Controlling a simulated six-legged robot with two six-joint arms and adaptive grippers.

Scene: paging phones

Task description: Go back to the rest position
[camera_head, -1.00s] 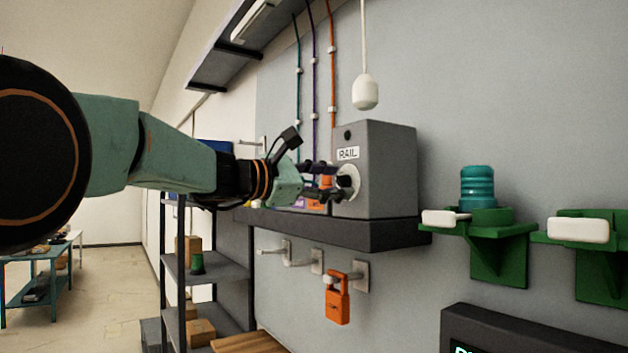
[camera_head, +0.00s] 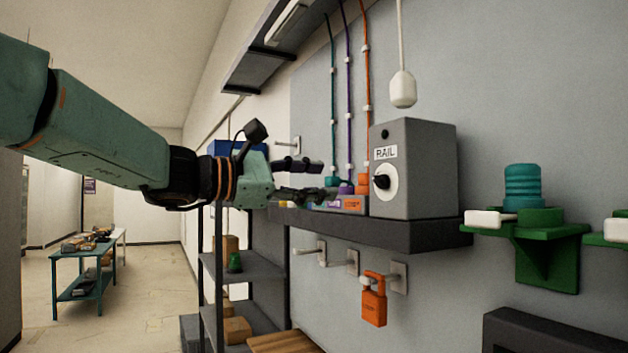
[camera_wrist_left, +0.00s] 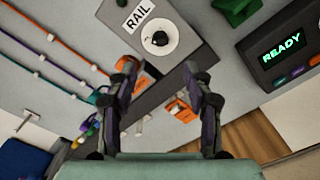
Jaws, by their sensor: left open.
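My left gripper (camera_head: 318,180) is open and empty, with its fingers level and pointing right, just left of the grey box labelled RAIL (camera_head: 430,170). A gap separates the fingertips from the box's dark knob on a white disc (camera_head: 382,182). In the left wrist view the two fingers (camera_wrist_left: 162,72) stand apart, and the RAIL box's knob (camera_wrist_left: 159,39) shows beyond them, clear of both. My right gripper is in neither view.
The RAIL box stands on a dark wall shelf (camera_head: 420,236). Teal, purple and orange cables run down behind the gripper. An orange padlock-shaped tag (camera_head: 374,302) hangs below. A white pendant (camera_head: 403,89) hangs above. A READY display (camera_wrist_left: 282,48) shows at right.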

